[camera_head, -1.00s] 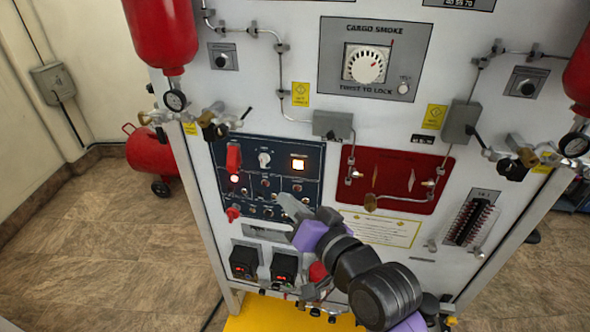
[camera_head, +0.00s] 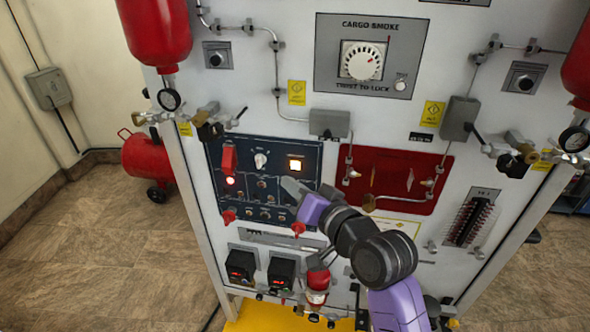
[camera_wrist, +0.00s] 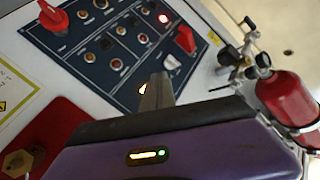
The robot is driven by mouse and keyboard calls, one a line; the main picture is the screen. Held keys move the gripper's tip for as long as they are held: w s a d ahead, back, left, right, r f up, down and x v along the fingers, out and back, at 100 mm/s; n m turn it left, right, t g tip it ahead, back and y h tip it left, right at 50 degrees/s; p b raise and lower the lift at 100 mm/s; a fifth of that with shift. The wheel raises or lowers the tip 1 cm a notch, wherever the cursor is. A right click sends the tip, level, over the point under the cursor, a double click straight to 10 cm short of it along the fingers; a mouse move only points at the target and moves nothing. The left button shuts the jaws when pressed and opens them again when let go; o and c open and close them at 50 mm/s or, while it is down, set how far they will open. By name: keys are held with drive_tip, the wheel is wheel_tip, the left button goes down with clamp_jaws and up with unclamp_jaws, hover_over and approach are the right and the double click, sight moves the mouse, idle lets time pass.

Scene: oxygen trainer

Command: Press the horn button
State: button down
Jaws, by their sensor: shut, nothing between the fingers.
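The dark blue control panel (camera_head: 235,190) is on the left of the white board. It carries several small round buttons, a red covered switch (camera_head: 229,158), a glowing red lamp (camera_head: 230,181), a white knob (camera_head: 261,160) and a lit amber square (camera_head: 295,165). The labels are too small to read, so I cannot tell which button is the horn button. My gripper (camera_head: 288,184) is shut and empty, at the panel's right side just below the lit square. In the wrist view its grey fingertips (camera_wrist: 157,90) partly cover the lit square; contact with the panel cannot be told.
A red panel (camera_head: 395,182) with metal fittings is right of the blue one. Red bottles with valves flank the board, one (camera_wrist: 292,97) near my gripper in the wrist view. Two black units (camera_head: 242,264) sit below. The cargo smoke dial (camera_head: 361,61) is above.

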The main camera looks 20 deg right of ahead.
drive_tip(key=shift+w+d, duration=0.85)
drive_tip(key=shift+w, duration=0.3)
drive_tip(key=shift+w+d, duration=0.1)
drive_tip(key=shift+w, duration=0.05)
idle(1.2)
drive_tip(key=shift+w+d, duration=0.15)
drive_tip(key=shift+w, duration=0.05)
drive_tip(key=shift+w+d, duration=0.25)
drive_tip(key=shift+w, duration=0.05)
idle(0.8)
drive_tip(key=shift+s+a, duration=0.1)
drive_tip(key=shift+s+a+p, duration=0.3)
drive_tip(key=shift+s+a, duration=0.1)
drive_tip(key=shift+s, duration=0.15)
drive_tip(key=shift+s+a+p, duration=0.5)
drive_tip(key=shift+s+a, duration=0.25)
drive_tip(key=shift+s, duration=0.25)
drive_tip(key=shift+s+a+p, duration=0.45)
drive_tip(key=shift+s+a, duration=0.25)
drive_tip(key=shift+s, duration=0.3)
